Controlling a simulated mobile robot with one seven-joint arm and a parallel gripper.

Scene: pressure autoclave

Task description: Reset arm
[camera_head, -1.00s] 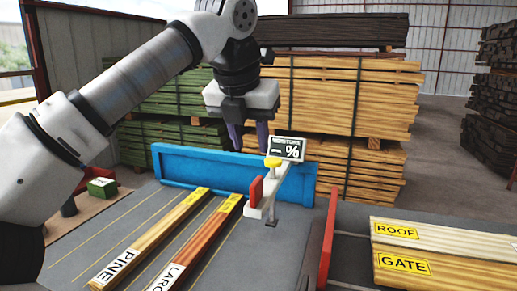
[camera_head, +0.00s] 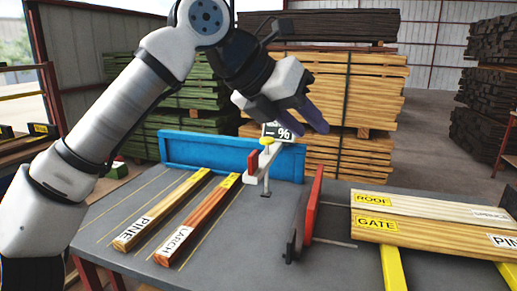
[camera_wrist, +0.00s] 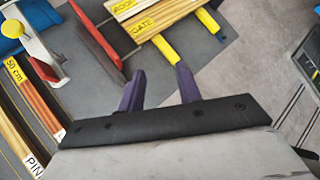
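My gripper (camera_head: 311,128) is raised above the far part of the grey table (camera_head: 240,235), tilted, with its purple fingers pointing down and to the right. In the wrist view my gripper (camera_wrist: 160,80) shows its two fingers apart with nothing between them. In the head view it is in front of the small moisture display with a % sign (camera_head: 282,132) and partly covers it. My arm is bent and comes in from the left.
A pine plank (camera_head: 165,207) and a larch plank (camera_head: 208,210) lie on the table before a blue panel (camera_head: 215,155). A red plate (camera_head: 313,205) stands upright. Boards labelled ROOF (camera_head: 420,206) and GATE (camera_head: 430,235) lie at right. Lumber stacks (camera_head: 345,90) stand behind.

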